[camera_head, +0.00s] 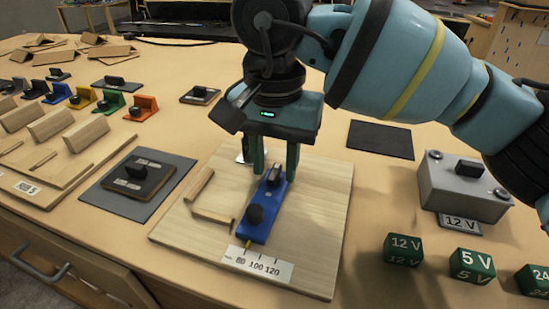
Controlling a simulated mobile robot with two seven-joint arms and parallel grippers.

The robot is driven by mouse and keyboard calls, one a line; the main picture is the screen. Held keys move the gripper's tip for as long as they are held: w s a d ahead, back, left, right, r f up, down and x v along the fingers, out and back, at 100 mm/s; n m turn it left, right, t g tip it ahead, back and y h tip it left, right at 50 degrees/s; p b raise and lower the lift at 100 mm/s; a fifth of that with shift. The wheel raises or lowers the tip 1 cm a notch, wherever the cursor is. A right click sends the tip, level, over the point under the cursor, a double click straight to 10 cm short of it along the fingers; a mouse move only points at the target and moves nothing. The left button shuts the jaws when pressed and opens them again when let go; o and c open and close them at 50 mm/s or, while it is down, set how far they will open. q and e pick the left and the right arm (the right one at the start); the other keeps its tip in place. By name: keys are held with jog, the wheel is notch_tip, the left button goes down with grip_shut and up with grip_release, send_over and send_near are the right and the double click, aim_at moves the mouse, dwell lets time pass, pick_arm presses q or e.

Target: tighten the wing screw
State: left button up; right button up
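A blue slider block (262,226) lies on a light wooden board (320,220). My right gripper (275,175) points down over the far end of the block. Its two green fingers are apart, one on each side of the wing screw, with a visible gap between them. I cannot tell whether either finger touches the screw. My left gripper is not in view.
A label strip (264,265) marked 80 100 120 lies at the board's front, and wooden strips (213,217) lie left of the block. A grey box (462,187) and green voltage cubes (403,249) stand right. A dark mat (124,202) lies left. Coloured clamps (143,107) stand back left.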

jog(key=shift+c, duration=0.3)
grip_shut()
